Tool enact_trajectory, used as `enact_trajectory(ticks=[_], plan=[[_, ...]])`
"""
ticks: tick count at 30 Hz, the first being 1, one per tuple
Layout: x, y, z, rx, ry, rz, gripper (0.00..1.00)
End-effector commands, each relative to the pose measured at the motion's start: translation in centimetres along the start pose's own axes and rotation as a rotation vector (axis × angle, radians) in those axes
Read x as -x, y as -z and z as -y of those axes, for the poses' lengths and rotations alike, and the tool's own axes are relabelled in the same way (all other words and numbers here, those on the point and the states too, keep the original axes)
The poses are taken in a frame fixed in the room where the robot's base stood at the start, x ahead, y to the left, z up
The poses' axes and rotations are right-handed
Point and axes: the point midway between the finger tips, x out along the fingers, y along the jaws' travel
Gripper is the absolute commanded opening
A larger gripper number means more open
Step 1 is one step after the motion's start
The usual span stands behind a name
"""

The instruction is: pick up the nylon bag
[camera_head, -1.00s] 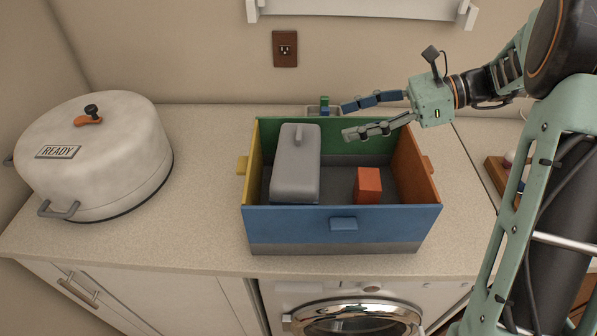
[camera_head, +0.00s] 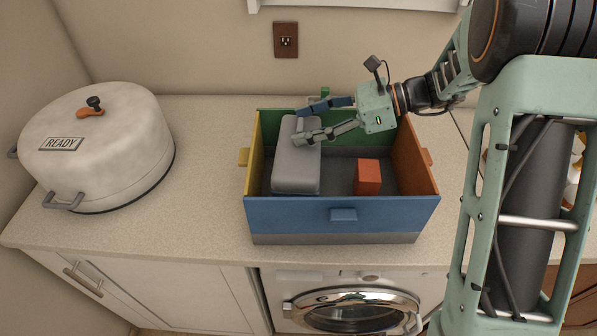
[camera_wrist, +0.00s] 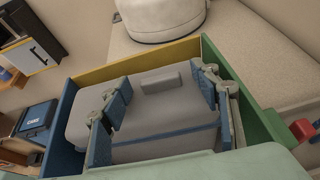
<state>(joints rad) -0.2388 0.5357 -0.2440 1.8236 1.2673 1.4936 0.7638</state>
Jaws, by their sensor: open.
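The nylon bag appears to be the grey, rounded block-like bag (camera_head: 294,172) lying in the left part of an open box. It also shows in the wrist view (camera_wrist: 160,110), with a tab on its top. The box has a blue front wall (camera_head: 300,218), yellow left, green back and orange right walls. My gripper (camera_head: 300,122) is open above the bag's back end. In the wrist view its fingers (camera_wrist: 163,112) appear on either side of the bag. I cannot tell whether they touch it. The gripper hides part of the bag's top.
An orange-red block (camera_head: 368,178) lies in the box, right of the bag. A large white lidded pot (camera_head: 95,155) stands on the counter (camera_head: 205,180) to the left. The counter between pot and box is clear. A front-loading washer (camera_head: 350,305) is below.

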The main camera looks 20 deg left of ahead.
Motion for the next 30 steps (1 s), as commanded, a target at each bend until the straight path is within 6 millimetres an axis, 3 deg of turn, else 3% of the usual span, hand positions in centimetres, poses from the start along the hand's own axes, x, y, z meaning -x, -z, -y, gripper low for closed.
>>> enact_trajectory(ticks=[2, 18, 30], plan=[[0.02, 0.02, 0.00, 0.000, 0.000, 0.000, 0.56], [0.05, 0.00, -0.01, 0.001, -0.001, 0.000, 0.00], [0.21, -0.43, 0.02, 0.003, 0.000, 0.001, 0.00]])
